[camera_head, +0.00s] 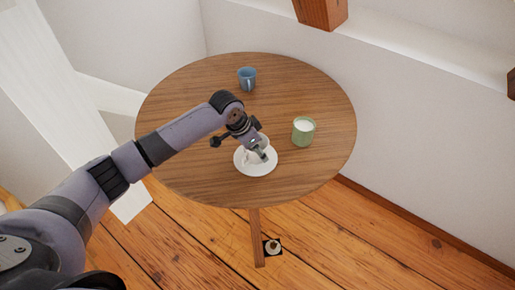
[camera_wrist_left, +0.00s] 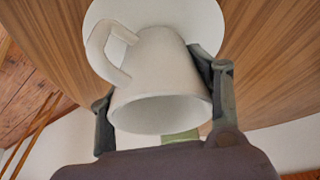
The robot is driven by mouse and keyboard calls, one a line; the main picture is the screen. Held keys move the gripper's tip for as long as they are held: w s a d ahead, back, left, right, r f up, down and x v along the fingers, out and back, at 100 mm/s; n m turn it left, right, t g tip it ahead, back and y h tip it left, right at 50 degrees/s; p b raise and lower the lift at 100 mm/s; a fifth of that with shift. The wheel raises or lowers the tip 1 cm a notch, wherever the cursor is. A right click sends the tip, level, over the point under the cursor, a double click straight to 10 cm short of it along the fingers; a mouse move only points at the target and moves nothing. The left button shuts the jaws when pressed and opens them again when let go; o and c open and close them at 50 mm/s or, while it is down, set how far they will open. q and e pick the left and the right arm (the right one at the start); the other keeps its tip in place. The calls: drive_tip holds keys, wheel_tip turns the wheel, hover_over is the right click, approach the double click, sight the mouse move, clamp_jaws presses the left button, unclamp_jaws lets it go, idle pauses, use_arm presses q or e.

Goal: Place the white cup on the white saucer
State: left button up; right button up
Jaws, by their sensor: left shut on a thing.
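The white cup (camera_wrist_left: 160,70) is between the two fingers of my left gripper (camera_wrist_left: 165,105) in the left wrist view. Its mouth faces the camera and its handle points to the upper left. The white saucer (camera_wrist_left: 205,22) shows behind the cup's base in that view. In the head view the saucer (camera_head: 258,172) lies near the front of the round table, and my left gripper (camera_head: 262,152) is right over it. The cup (camera_head: 250,157) is partly hidden by the gripper there. I cannot tell whether its base touches the saucer. My right gripper is not in view.
The round wooden table (camera_head: 180,130) also carries a green cup (camera_head: 303,131) with white contents, right of the saucer, and a blue mug (camera_head: 246,80) at the back. A white wall (camera_head: 420,130) stands close on the right.

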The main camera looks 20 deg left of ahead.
use_arm(q)
drive_tip(key=o, duration=1.3)
drive_tip(key=shift+f, duration=0.1)
drive_tip(key=v, duration=1.2)
